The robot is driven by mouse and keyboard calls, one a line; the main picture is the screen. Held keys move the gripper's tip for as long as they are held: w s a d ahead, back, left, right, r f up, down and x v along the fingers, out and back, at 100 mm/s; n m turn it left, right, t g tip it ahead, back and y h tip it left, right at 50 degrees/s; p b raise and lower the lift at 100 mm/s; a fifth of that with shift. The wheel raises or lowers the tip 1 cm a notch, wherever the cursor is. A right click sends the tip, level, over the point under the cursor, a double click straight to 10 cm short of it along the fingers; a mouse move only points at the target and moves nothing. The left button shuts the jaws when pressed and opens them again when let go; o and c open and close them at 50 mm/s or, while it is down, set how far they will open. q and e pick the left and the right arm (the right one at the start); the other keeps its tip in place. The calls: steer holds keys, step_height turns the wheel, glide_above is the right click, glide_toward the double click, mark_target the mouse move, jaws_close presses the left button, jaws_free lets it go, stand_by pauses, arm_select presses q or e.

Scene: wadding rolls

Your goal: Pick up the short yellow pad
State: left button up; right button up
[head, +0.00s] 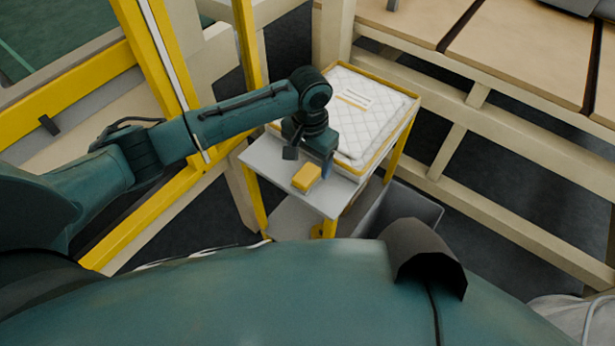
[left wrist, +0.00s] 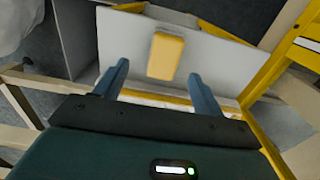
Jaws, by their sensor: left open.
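The short yellow pad (head: 306,178) lies on the bare grey front part of a small cart top (head: 267,158). My left gripper (head: 309,161) is open and empty and points down just behind the pad in the head view. In the left wrist view the pad (left wrist: 166,56) shows between the lines of the two blue fingers (left wrist: 158,72), its near end around the level of their tips. I cannot tell the exact height gap, and no contact shows. My right gripper is not in view.
A white quilted stack (head: 365,115) with a label fills the back of the cart, close behind my gripper. A grey bin (head: 410,212) stands low to the right of the cart. Yellow posts (head: 245,45) rise at the left, and a wooden frame (head: 500,215) runs along the right.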

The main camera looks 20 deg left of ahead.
mark_target(307, 174)
arm_select(q)
steer(key=shift+a+f, duration=0.15)
steer(key=shift+f, duration=1.35)
steer(key=shift+a+f, duration=0.15)
steer(key=shift+f, duration=1.3)
steer(key=shift+c, duration=0.6)
steer(key=shift+r, duration=0.1)
steer(key=c, duration=1)
